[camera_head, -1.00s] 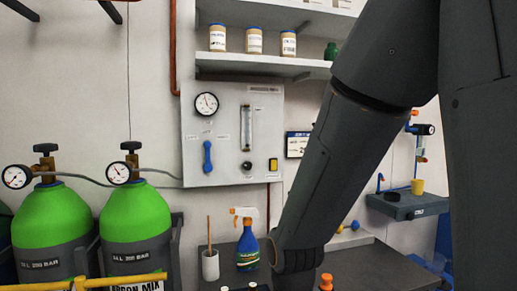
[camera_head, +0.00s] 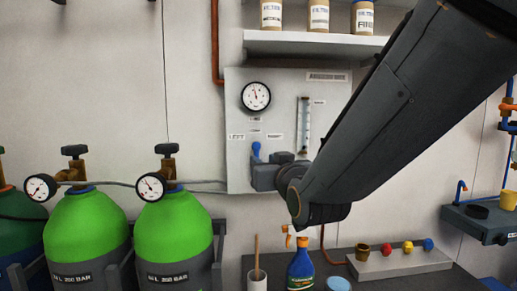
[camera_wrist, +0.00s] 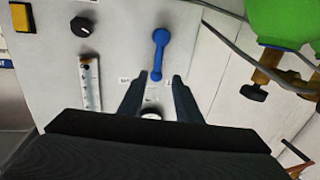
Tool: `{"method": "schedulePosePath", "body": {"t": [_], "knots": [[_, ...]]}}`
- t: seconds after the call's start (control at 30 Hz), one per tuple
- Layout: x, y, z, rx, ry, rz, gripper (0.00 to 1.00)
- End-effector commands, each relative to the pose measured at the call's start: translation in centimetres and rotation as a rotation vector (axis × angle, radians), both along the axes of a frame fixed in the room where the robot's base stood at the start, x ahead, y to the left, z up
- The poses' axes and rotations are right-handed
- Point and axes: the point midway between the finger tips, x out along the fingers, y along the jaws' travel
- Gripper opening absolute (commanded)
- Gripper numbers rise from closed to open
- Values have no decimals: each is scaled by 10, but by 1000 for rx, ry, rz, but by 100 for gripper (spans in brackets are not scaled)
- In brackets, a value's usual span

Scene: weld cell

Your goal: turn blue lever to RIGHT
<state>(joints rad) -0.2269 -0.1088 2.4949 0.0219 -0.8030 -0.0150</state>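The blue lever (camera_head: 256,149) is on the grey wall panel (camera_head: 238,100), below the round gauge. In the head view only its upper end shows, between the LEFT label (camera_head: 236,136) and the RIGHT label (camera_head: 275,136). My gripper (camera_head: 262,176) is in front of the panel and hides the rest of it. In the wrist view, which is turned over, the whole lever (camera_wrist: 160,52) shows nearly upright in the picture. My gripper (camera_wrist: 160,77) is open, its fingertips either side of the lever's near end, with gaps. I see no contact.
The panel also carries a gauge (camera_head: 256,97), a flow tube (camera_head: 304,124), a black knob (camera_wrist: 83,27) and a yellow button (camera_wrist: 22,18). Green gas cylinders (camera_head: 173,228) stand at the left. A spray bottle (camera_head: 300,268) stands on the bench below.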

Motion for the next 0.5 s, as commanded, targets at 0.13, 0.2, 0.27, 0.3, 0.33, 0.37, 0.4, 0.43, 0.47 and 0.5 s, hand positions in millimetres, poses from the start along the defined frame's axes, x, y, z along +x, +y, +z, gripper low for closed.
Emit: {"method": "schedulePosePath", "body": {"t": [0.13, 0.2, 0.27, 0.3, 0.33, 0.37, 0.4, 0.43, 0.47, 0.5], "knots": [[9, -3, 5, 3, -15, -8, 31], [17, -4, 5, 3, -13, -12, 31], [25, -4, 4, 3, -13, -14, 31], [30, -3, 4, 2, -11, -15, 31], [34, -2, 4, 2, -12, -16, 31], [38, -2, 4, 2, -12, -16, 31], [44, -1, 4, 2, -11, -16, 31], [48, 0, 5, 2, -12, -15, 31], [51, 1, 4, 2, -11, -15, 31], [56, 2, 4, 2, -12, -15, 31]]}}
